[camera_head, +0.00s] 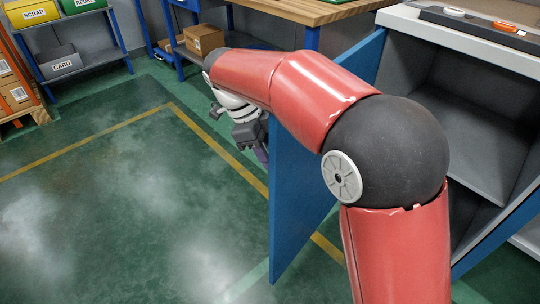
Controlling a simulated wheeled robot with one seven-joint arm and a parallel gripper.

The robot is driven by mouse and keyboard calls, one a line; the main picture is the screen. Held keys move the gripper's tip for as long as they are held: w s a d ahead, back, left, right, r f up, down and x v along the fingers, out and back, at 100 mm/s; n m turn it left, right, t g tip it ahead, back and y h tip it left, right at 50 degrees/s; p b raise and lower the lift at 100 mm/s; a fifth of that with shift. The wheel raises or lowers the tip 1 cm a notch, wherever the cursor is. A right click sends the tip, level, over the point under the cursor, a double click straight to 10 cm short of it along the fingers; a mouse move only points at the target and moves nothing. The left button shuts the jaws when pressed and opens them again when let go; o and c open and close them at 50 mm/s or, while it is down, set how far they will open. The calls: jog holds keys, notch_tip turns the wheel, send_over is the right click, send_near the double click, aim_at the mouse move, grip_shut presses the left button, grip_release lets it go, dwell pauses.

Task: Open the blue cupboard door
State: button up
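The blue cupboard door (302,205) stands swung out from the grey cupboard (483,115), so part of the cupboard's inside shows. My red arm crosses in front of the door and hides much of it. My gripper (260,152) is at the far left side of the door, close to its outer edge. Its fingertips are small, dark and partly hidden by the door. I cannot tell whether they touch the door or a handle, or whether they are open or shut. No handle shows.
A white top with a tray (480,27) of small parts lies over the cupboard. A wooden workbench (300,10) with a cardboard box (204,39) below stands behind. A bin rack (75,50) is at the back left. The green floor left of the door is clear.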

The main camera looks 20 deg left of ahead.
jog(key=v, duration=0.6)
jog(key=shift+p, duration=0.3)
